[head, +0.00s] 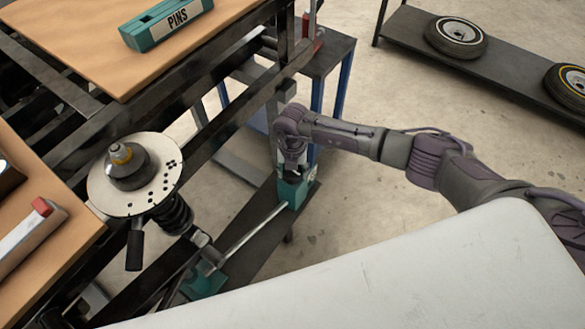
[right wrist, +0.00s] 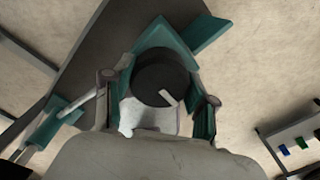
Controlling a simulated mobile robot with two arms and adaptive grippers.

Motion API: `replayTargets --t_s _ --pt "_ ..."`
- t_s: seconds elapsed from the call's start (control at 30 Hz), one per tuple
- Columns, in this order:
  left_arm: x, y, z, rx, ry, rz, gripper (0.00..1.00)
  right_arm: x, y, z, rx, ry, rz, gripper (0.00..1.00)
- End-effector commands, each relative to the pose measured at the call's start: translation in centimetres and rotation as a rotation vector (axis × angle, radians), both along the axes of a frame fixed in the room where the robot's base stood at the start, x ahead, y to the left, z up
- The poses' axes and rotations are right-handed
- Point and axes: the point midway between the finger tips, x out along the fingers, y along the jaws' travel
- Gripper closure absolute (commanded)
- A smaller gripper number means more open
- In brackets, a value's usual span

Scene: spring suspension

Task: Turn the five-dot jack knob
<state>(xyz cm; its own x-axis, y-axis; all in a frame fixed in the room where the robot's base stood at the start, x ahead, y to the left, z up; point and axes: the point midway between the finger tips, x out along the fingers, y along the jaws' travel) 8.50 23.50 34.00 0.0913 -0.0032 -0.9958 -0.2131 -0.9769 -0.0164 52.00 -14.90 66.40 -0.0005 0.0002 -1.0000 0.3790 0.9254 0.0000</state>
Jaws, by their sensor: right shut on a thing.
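A dark round knob (right wrist: 162,78) with a white pointer mark sits on a teal jack body (right wrist: 172,38) in the right wrist view. The fingers of my right gripper (right wrist: 160,105) are on either side of the knob, shut on it. In the head view my right gripper (head: 292,168) reaches down onto the teal jack (head: 293,192), and it hides the knob there. I cannot make out five dots on this jack. A round pale plate with black dots (head: 105,190) sits on a coil spring (head: 175,215) to the left. My left gripper is not in view.
A metal rod (head: 250,237) runs from the jack to another teal block (head: 205,282). A teal PINS box (head: 168,24) lies on the wooden bench. Dark frame beams stand close left of my arm. A low rack (head: 480,65) holds wheels at upper right. Open floor lies between.

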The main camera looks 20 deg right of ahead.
Motion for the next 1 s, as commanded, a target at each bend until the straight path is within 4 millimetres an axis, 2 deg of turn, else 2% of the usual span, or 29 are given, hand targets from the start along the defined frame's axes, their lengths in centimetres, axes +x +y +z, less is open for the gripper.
replayTargets --t_s 0.3,0.77,0.8,0.93,1.0 --pt "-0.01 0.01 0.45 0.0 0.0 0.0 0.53 0.1 -0.07 0.12 -0.001 -0.002 -0.096 0.78" --pt "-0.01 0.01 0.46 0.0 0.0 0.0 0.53 0.12 -0.08 0.1 -0.001 -0.002 -0.107 0.78" --pt "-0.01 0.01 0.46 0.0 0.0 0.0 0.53 0.12 -0.07 0.1 -0.001 -0.002 -0.106 0.4" --pt "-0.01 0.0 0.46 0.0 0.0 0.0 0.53 0.1 -0.06 0.08 -0.001 -0.002 -0.106 0.18" --pt "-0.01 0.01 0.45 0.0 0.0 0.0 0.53 0.08 -0.05 0.06 0.0 -0.001 -0.106 0.18"
